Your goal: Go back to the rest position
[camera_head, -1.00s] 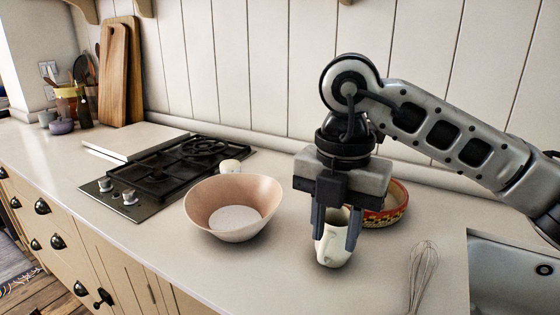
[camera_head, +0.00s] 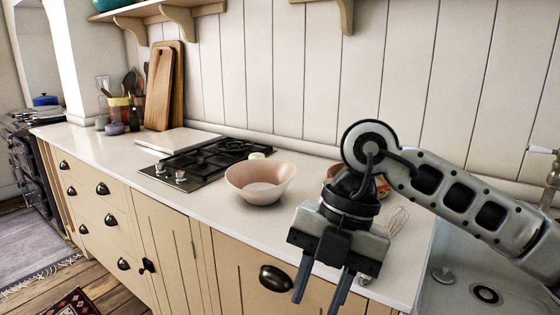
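My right gripper (camera_head: 320,301) hangs with its fingers pointing down in front of the counter's edge. Its two fingers are apart, and I see nothing between them, only the cabinet front behind. My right arm comes in from the right. The cream jug is not visible now; my gripper and wrist cover that part of the counter. My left gripper is not in view.
A pinkish bowl (camera_head: 262,190) stands on the counter (camera_head: 222,211) beside the black stove (camera_head: 205,160). A patterned red bowl (camera_head: 382,186) and a whisk (camera_head: 398,219) are partly hidden behind my arm. A sink (camera_head: 460,297) lies at right.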

